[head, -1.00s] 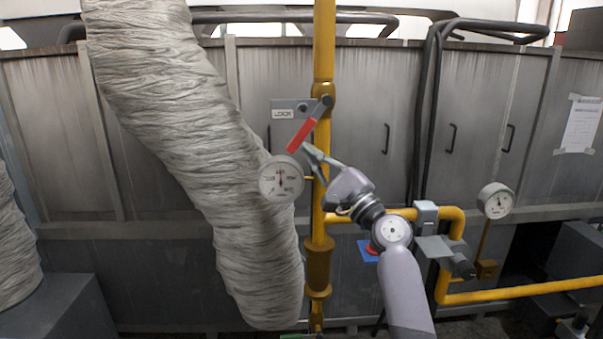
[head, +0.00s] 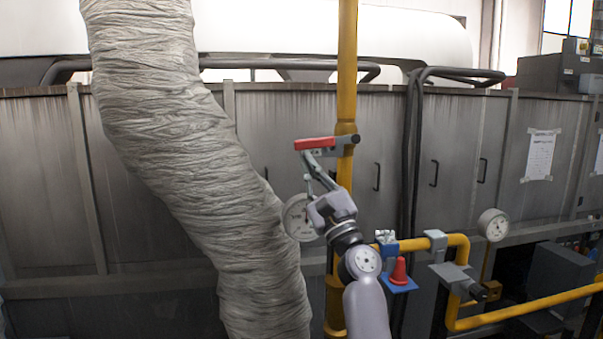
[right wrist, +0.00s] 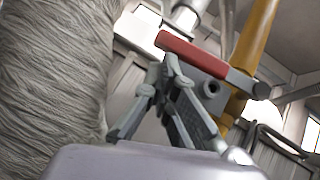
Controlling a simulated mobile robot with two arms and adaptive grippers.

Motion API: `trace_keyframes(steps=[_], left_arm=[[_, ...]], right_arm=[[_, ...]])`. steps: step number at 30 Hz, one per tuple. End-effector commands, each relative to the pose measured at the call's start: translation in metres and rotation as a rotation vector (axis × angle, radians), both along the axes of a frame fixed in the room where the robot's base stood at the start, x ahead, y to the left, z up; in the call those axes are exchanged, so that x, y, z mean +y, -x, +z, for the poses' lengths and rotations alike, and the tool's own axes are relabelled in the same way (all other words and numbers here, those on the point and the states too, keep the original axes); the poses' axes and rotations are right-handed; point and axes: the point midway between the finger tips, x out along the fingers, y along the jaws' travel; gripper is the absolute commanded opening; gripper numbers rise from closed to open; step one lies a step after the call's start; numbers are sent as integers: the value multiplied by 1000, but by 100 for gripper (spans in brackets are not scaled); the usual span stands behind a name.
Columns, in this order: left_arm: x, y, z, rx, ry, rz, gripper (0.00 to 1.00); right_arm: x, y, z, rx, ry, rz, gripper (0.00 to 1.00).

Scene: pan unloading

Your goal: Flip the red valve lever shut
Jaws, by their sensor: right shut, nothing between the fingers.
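The red valve lever (head: 315,143) lies nearly level, pointing left from its pivot on the upright yellow pipe (head: 347,70). It also shows in the right wrist view (right wrist: 190,50), above my fingers. My right gripper (head: 308,160) is just under the lever's red handle, its fingers shut with nothing between them. In the right wrist view the fingertips (right wrist: 170,62) come up close below the red handle; whether they touch it I cannot tell. A grey plate with a hole (right wrist: 210,88) sits behind the lever. My left gripper is not in view.
A round gauge (head: 298,217) is beside my right wrist, partly hidden. A thick wrapped duct (head: 190,150) stands close on the left. A red knob on a blue plate (head: 399,270), yellow piping (head: 525,305) and a second gauge (head: 493,225) are at right.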

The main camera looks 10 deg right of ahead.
Motion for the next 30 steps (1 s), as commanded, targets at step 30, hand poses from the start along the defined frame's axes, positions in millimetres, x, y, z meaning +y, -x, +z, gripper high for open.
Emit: trace_keyframes(steps=[30], left_arm=[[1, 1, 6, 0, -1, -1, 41]], right_arm=[[-4, 9, 2, 0, 1, -1, 0]])
